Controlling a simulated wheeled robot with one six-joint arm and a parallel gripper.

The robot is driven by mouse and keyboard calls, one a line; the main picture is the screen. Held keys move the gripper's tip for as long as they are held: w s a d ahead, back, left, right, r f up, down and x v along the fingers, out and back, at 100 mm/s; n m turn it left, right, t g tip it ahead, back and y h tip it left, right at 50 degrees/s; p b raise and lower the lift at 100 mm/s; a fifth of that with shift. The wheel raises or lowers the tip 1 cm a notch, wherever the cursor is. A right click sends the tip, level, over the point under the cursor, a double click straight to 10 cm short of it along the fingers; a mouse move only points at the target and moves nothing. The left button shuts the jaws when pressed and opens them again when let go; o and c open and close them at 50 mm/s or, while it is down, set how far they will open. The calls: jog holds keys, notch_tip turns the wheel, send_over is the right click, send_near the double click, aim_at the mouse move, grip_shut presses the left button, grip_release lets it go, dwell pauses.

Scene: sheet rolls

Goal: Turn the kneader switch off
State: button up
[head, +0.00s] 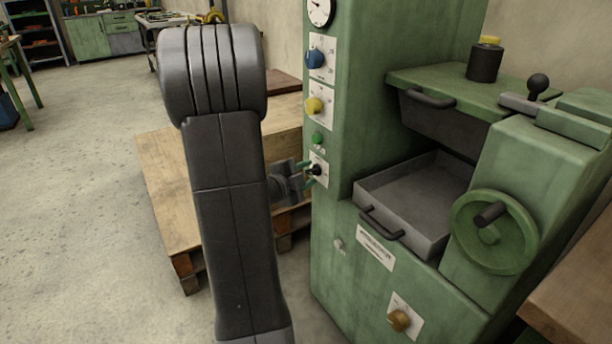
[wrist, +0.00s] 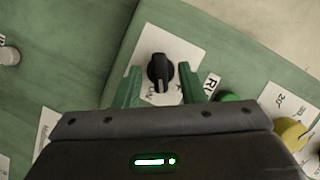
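A black rotary switch (wrist: 160,71) on a white plate (wrist: 178,55) is on the green machine's front panel. Its pale pointer mark is towards lettering that looks like "ON" in the wrist view. The switch also shows small in the head view (head: 317,170), partly behind the fingertips. My gripper (wrist: 161,86) is open, its two green fingers on either side of the switch with a visible gap to each side. In the head view my gripper (head: 308,173) is right at the panel; I cannot tell whether it touches. No label reading "kneader" is legible.
A green button (head: 318,138), a yellow knob (head: 314,105) and a blue knob (head: 315,58) sit above the switch. A grey tray (head: 410,205) and a handwheel (head: 494,232) are to the right. A wooden pallet (head: 165,190) stands behind my arm. The floor at left is clear.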

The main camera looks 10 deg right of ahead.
grip_shut()
jog(key=shift+r+p, duration=0.2)
jog(key=shift+p, duration=0.5)
jog(key=n+p, duration=0.1)
jog(key=p, duration=0.1)
jog(key=g+p, duration=0.1)
jog(key=p, duration=0.2)
jog(key=shift+r+n+p, duration=0.3)
jog(key=shift+r+n, duration=0.05)
jog(key=shift+n, duration=0.05)
jog(key=n+g+p, duration=0.2)
jog(key=n+p, duration=0.1)
jog(key=p, duration=0.6)
jog(key=shift+w, duration=0.15)
jog(key=n+g+p, duration=0.1)
jog(key=n+p, duration=0.1)
jog(key=p, duration=0.4)
jog(key=shift+w+a+g+p, duration=0.1)
jog(key=shift+g+p, duration=0.2)
jog(key=shift+f+n+g+h+p, duration=0.3)
jog(key=shift+n+g+p, duration=0.3)
jog(key=shift+p, duration=0.55)
jog(key=shift+n, duration=0.3)
